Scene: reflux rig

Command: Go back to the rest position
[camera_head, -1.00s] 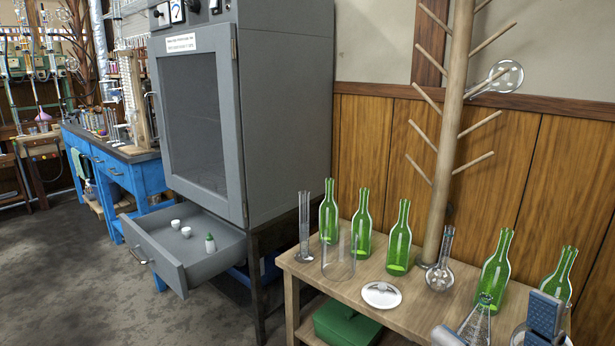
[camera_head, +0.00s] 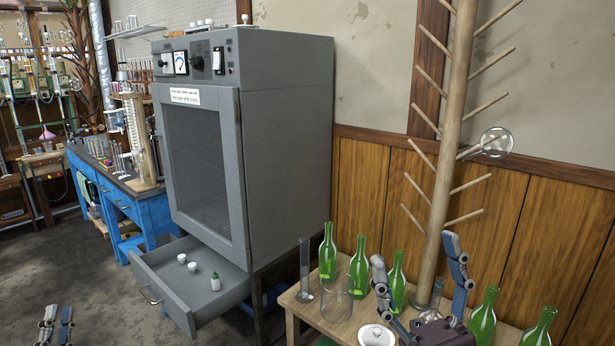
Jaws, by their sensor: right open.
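My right gripper (camera_head: 416,258) is above the wooden bench at the lower right, in front of the drying tree. Its two fingers point up and stand wide apart, with nothing between them. My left gripper (camera_head: 56,326) shows only as two finger ends at the bottom left edge, over the floor. The rest of it is cut off, so I cannot tell how far its jaws are apart. I see nothing held in it.
Green bottles (camera_head: 360,264), a glass cylinder (camera_head: 305,270), a beaker (camera_head: 337,297) and a white dish (camera_head: 376,336) stand on the bench (camera_head: 318,322). A grey oven (camera_head: 285,140) has its lower drawer (camera_head: 172,270) pulled out. The wooden drying tree (camera_head: 447,150) rises behind my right gripper.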

